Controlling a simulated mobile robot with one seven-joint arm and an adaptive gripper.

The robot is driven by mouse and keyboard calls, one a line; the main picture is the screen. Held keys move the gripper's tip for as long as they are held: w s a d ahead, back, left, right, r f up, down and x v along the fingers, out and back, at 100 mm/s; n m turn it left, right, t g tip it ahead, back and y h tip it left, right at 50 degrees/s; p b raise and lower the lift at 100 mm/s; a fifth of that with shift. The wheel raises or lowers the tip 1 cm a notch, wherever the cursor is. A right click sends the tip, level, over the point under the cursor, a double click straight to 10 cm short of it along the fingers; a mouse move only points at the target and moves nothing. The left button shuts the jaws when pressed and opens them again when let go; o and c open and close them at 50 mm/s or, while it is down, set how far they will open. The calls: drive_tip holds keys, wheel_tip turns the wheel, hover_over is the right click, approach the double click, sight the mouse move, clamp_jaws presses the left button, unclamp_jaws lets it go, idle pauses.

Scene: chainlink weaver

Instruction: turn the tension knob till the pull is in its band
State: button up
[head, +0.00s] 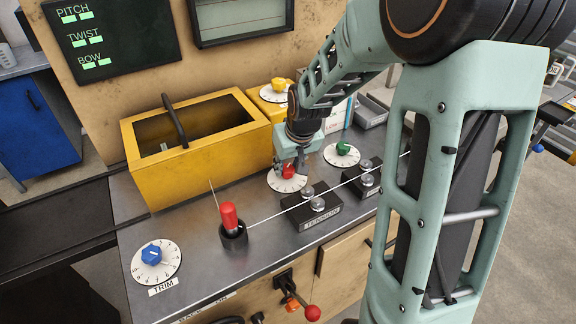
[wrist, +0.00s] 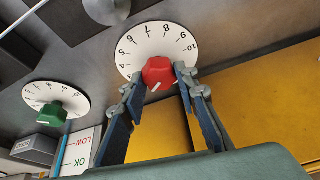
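The red knob (wrist: 158,72) sits on a white numbered dial (wrist: 130,52) on the metal bench, behind a black block labelled TENSION (head: 318,222). The red knob also shows in the head view (head: 288,171), partly behind my gripper (head: 293,163). In the wrist view, my gripper's fingers (wrist: 160,76) lie against both sides of the red knob and look closed on it. A white mark on the knob points down-left in that view. A white card reading LOW and OK (wrist: 84,152) stands behind the bench dials, with a blue bar beside it; its reading is unclear.
A green knob (head: 343,148) and a yellow knob (head: 280,84) sit on nearby dials. A blue TRIM knob (head: 151,254) is at the front left. A yellow open bin (head: 190,158) stands close left of my gripper. A red-topped post (head: 229,216) holds a wire running right.

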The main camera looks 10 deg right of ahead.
drive_tip(key=c, duration=0.3)
drive_tip(key=b, duration=0.1)
drive_tip(key=m+b, duration=0.1)
drive_tip(key=b, duration=0.1)
drive_tip(key=shift+a+f+h+b, duration=0.15)
drive_tip(key=shift+f+h+b, duration=0.15)
drive_tip(key=shift+f, duration=0.05)
drive_tip(key=m+b, duration=0.2)
drive_tip(key=b, duration=0.1)
drive_tip(key=shift+a+m+h+b, duration=0.1)
drive_tip(key=shift+m+h+b, duration=0.3)
drive_tip(key=shift+r+m+h+b, duration=0.25)
drive_tip(key=shift+m+h+b, duration=0.05)
drive_tip(key=shift+m+b, duration=0.5)
drive_tip(key=o, duration=1.1)
drive_tip(key=shift+r, duration=0.1)
drive_tip(key=d+v, duration=0.1)
drive_tip(key=v, duration=0.6)
drive_tip(key=shift+a+r, duration=0.25)
drive_tip(key=shift+a, duration=0.2)
